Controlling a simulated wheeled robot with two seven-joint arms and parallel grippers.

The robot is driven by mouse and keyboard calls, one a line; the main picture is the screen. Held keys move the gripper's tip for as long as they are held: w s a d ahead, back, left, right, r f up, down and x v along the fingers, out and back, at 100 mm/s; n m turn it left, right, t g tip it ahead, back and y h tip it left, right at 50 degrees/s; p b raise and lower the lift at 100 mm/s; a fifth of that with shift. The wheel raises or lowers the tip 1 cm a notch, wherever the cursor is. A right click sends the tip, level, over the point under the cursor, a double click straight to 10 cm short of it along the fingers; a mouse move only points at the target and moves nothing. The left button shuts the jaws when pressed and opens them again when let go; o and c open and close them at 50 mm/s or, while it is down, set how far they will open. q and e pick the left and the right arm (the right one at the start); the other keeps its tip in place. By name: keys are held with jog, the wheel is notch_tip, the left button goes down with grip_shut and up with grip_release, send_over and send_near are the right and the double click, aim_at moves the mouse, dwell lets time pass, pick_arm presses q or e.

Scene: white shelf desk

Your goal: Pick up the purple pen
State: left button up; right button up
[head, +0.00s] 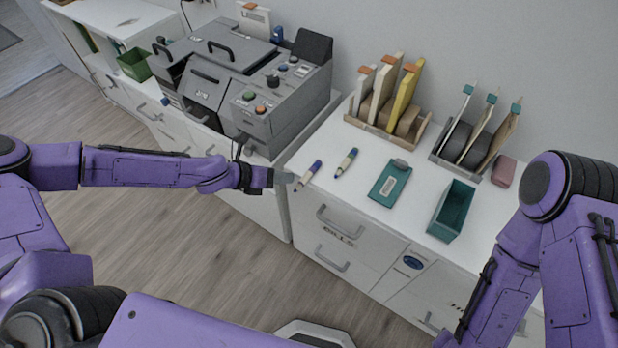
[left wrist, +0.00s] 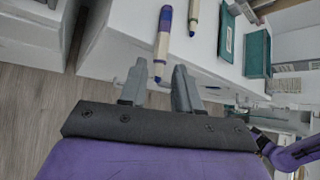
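The purple pen (head: 308,176) lies on the white desk top near its left front corner. It has a purple cap and a pale body, and it also shows in the left wrist view (left wrist: 163,42). My left gripper (head: 286,178) is beside the pen's near end, at the desk edge. In the left wrist view its two fingers (left wrist: 160,84) are apart, with the pen's near end just ahead of the gap between them. I cannot tell whether a finger touches it. My right arm comes in at the right, but its gripper is out of view.
A second pen with a blue cap (head: 346,163) lies to the right of the purple one. Further right are a teal clipboard-like item (head: 390,184) and a teal open box (head: 452,210). Racks (head: 389,130) stand behind. A grey machine (head: 250,90) stands at the left.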

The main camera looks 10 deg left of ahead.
aim_at(302, 179)
pick_arm(q)
jog(key=x, duration=0.6)
jog(key=shift+d+b, duration=0.1)
jog(key=shift+b, duration=0.2)
jog(key=shift+s, duration=0.1)
grip_shut()
